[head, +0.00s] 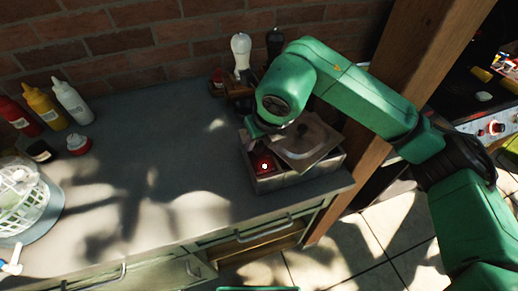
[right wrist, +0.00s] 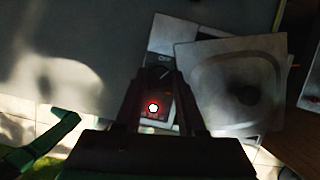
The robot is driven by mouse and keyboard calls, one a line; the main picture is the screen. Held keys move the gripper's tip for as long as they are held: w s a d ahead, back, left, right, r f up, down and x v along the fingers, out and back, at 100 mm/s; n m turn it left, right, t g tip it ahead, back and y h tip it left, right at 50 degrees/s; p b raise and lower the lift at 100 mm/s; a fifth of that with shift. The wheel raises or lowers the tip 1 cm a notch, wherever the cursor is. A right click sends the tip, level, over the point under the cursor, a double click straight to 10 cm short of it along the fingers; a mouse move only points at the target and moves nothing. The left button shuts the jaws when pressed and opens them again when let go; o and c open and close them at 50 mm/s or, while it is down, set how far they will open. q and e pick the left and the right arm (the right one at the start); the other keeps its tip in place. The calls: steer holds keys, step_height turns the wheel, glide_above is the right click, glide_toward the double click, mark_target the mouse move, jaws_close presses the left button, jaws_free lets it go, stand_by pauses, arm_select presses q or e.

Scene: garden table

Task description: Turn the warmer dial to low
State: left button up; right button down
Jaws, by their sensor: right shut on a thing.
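The warmer (head: 300,180) is a metal box near the counter's right front corner. A square lid (head: 312,142) with a dark knob lies askew over its right part; the lid also fills the right of the right wrist view (right wrist: 205,62). A red light (head: 264,166) glows on the warmer's left panel, and shows between my fingers in the right wrist view (right wrist: 153,107). My right gripper (head: 262,138) is down at this panel, shut on the warmer dial, which the fingers mostly hide. An OFF mark shows just past the fingertips. My left gripper is not in view.
Sauce bottles (head: 40,104) and a white domed basket (head: 22,200) stand at the left of the counter (head: 150,150). A white bottle (head: 241,52) stands behind the warmer by the brick wall. A wooden post (head: 415,60) rises at the right. The counter's middle is clear.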

steer(key=m+h+b, duration=0.1)
steer(key=m+b, duration=0.2)
steer(key=shift+a+f, duration=0.1)
steer(key=shift+f, duration=0.05)
steer(key=shift+m+h+b, duration=0.3)
steer(key=shift+m+b, duration=0.25)
steer(key=shift+m, duration=0.25)
steer(key=c, duration=0.5)
jaws_free()
steer(key=shift+r, duration=0.25)
